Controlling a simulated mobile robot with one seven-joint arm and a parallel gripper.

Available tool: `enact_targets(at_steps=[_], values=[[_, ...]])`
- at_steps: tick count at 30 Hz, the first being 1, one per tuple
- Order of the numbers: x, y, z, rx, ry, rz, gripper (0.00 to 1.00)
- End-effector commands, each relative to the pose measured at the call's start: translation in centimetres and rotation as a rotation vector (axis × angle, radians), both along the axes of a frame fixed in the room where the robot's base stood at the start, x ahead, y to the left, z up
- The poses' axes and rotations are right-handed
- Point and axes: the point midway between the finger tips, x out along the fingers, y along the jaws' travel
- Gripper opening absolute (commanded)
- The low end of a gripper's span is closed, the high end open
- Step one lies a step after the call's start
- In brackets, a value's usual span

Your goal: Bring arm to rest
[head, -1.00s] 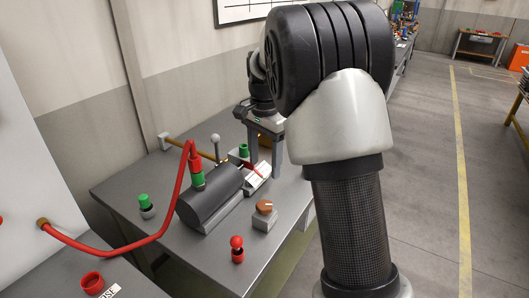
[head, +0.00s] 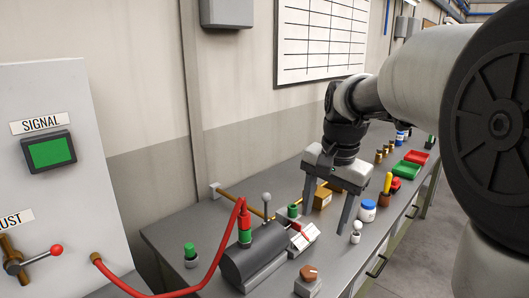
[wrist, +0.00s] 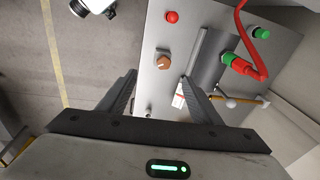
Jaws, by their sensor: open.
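My gripper (head: 328,205) is open and empty, its two fingers pointing down above the grey workbench (head: 187,227). My arm reaches in from the right of the head view.
A grey cabinet (head: 62,180) with a green signal screen (head: 48,152) stands at the left. Knobs, including an orange-brown one (head: 309,273), sit on the bench. A white-and-blue jar (head: 367,211), a green tray (head: 408,170) and a red tray (head: 417,157) lie farther along. The floor at right looks clear.

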Motion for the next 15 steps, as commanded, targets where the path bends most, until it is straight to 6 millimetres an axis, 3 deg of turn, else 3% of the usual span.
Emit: enact_targets(at_steps=[1, 6, 12, 15], values=[[-2.0, 0.1, 1.4, -0.005, -0.036, 0.055, 0.59], [-8.2, 0.4, 3.6, -0.055, -0.142, 0.263, 0.59], [-14.8, 0.7, 3.7, -0.152, -0.256, 0.492, 0.59], [-17.2, 0.8, 3.1, -0.201, -0.295, 0.580, 0.59]])
